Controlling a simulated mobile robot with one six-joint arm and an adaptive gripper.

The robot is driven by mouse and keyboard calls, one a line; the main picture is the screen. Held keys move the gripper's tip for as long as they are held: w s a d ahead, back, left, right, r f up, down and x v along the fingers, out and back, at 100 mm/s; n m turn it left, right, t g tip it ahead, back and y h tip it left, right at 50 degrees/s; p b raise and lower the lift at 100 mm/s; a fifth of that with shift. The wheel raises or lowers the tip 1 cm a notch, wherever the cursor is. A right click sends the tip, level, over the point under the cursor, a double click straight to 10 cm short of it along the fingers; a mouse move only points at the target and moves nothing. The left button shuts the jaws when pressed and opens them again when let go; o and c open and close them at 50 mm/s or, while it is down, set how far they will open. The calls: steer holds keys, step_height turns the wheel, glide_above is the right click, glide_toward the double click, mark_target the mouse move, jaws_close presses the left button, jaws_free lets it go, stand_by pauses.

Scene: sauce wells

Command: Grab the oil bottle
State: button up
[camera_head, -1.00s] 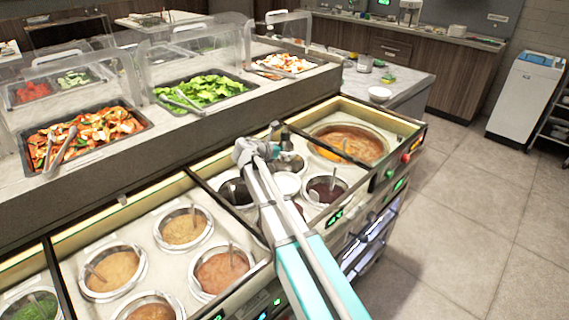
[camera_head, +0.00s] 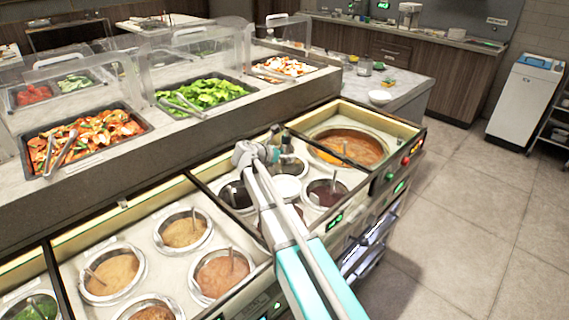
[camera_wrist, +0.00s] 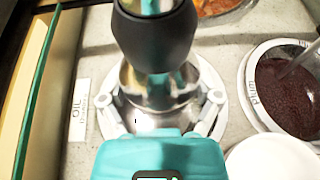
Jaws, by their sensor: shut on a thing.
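The oil bottle (camera_wrist: 153,38) has a dark grey rounded top and a shiny body below it. In the wrist view it stands between the white fingers of my gripper (camera_wrist: 160,104), which are closed around its body. In the head view the dark top of the bottle (camera_head: 286,143) shows just beyond my gripper (camera_head: 268,152), over the sauce wells. Its lower part is hidden by my gripper and arm. A label reading OIL (camera_wrist: 78,110) lies on the counter left of the bottle.
A plum sauce well (camera_wrist: 292,92) is to the right, with a white round lid (camera_wrist: 268,160) near it. A large soup well (camera_head: 350,150) is at the right. Several more sauce wells (camera_head: 182,230) lie left. Clear guards and salad trays (camera_head: 205,92) stand behind.

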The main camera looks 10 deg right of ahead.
mark_target(286, 129)
steer(key=shift+r+p, duration=0.35)
steer(key=shift+p, duration=0.05)
steer(key=shift+r+p, duration=4.7)
steer(key=shift+r, duration=0.05)
